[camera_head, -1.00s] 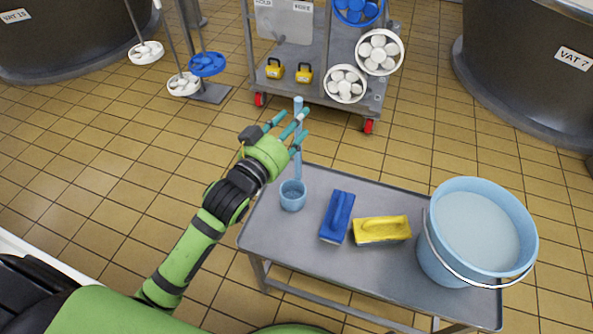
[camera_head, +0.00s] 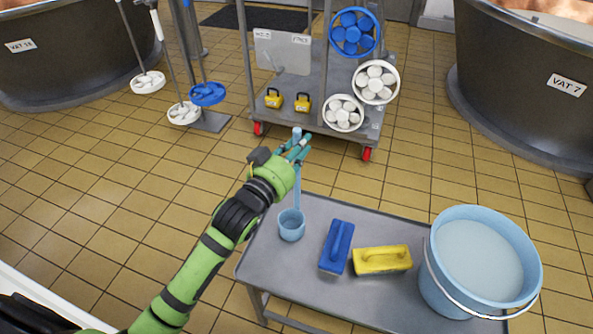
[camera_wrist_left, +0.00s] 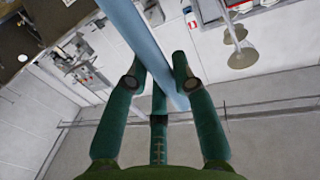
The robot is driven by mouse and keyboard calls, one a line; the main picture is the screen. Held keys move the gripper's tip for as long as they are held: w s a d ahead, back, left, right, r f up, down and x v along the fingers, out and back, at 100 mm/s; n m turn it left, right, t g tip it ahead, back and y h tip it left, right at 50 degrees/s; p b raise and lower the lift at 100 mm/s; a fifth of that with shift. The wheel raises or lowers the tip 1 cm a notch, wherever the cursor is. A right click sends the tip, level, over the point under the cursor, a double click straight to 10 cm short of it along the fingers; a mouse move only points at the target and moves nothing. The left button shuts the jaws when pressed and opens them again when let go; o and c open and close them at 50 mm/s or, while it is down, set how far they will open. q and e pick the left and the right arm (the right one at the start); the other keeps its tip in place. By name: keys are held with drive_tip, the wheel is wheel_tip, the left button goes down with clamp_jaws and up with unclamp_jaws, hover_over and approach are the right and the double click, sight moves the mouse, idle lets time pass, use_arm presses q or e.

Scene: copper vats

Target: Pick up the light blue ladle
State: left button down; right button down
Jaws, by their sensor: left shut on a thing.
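The light blue ladle (camera_head: 291,225) stands at the left end of the grey table, its cup low and its handle rising upright. My left gripper (camera_head: 298,149) is shut on the upper part of the handle, and the handle's tip shows just above the fingers. In the left wrist view the teal fingers (camera_wrist_left: 160,95) close around the pale blue handle (camera_wrist_left: 140,38), which crosses between them. The cup is outside the wrist view. I cannot tell whether the cup touches the table. My right gripper is not in view.
On the grey table (camera_head: 380,301) are a blue brush (camera_head: 336,247), a yellow brush (camera_head: 382,260) and a light blue bucket (camera_head: 437,285) of pale liquid. A wheeled rack (camera_head: 318,90) stands behind. Large dark vats (camera_head: 520,95) flank the tiled floor.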

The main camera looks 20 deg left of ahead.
sight(298, 131)
use_arm(q)
wheel_tip(298, 131, up, 5)
drive_tip(key=shift+f+p, duration=0.2)
drive_tip(key=shift+p, duration=0.55)
drive_tip(key=s+d+r+p, duration=0.1)
drive_tip(key=s+d+r, duration=0.1)
drive_tip(key=d, duration=0.3)
drive_tip(key=s+d+r, duration=0.2)
drive_tip(key=d+r, duration=0.2)
drive_tip(key=d, duration=0.1)
drive_tip(key=shift+s+d+r+p, duration=0.2)
drive_tip(key=shift+s+d+p, duration=0.1)
drive_tip(key=shift+s+p, duration=0.1)
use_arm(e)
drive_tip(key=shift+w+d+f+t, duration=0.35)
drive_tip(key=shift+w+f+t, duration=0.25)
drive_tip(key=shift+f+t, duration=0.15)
